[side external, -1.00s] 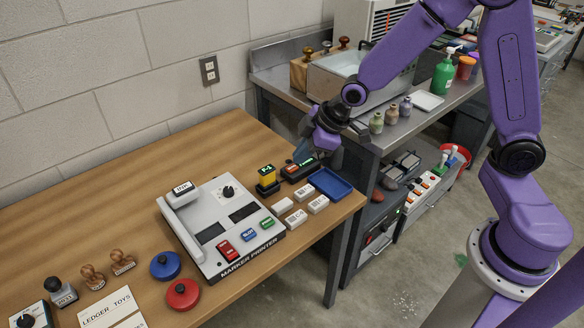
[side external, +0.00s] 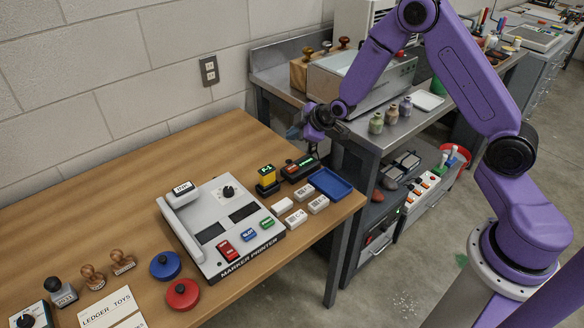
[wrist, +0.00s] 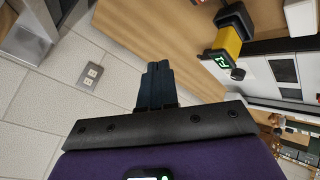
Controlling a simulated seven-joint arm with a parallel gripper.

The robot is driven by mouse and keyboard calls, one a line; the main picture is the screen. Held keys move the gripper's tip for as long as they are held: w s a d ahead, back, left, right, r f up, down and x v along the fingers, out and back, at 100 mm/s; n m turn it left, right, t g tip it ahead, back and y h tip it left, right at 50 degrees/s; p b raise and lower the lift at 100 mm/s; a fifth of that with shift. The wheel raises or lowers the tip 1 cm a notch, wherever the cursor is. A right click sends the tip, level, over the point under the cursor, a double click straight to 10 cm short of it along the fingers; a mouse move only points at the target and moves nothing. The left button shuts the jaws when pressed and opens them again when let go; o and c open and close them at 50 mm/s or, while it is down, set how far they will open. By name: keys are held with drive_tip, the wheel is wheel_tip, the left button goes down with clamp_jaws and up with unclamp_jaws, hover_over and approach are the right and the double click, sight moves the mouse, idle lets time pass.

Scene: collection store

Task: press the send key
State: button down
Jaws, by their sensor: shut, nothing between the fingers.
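The marker printer (side external: 205,236) is a pale grey box on the wooden table. Along its front edge are a red key (side external: 228,252), a blue key (side external: 249,235) and a green key (side external: 267,223); their labels are too small to read surely. A small black box (side external: 299,168) with red and green marks lies behind, beside a yellow-bodied unit (side external: 267,180) with a green display. My gripper (side external: 296,131) is in the air beyond these, near the table's far right edge. In the wrist view its dark fingers (wrist: 157,86) are together and empty, touching nothing.
A blue tray (side external: 331,184) and several white blocks (side external: 296,218) lie right of the printer. Red (side external: 183,294) and blue (side external: 165,265) round pieces stand at its left. A metal bench (side external: 350,95) with jars stands behind. The table's back left is clear.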

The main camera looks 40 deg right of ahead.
sight(294, 169)
drive_tip(key=shift+f, duration=4.4)
drive_tip(key=shift+f, duration=0.1)
drive_tip(key=shift+f, duration=0.35)
drive_tip(key=shift+f, duration=0.45)
drive_tip(key=shift+r, duration=0.9)
drive_tip(key=shift+r, duration=2.5)
drive_tip(key=shift+a, duration=0.1)
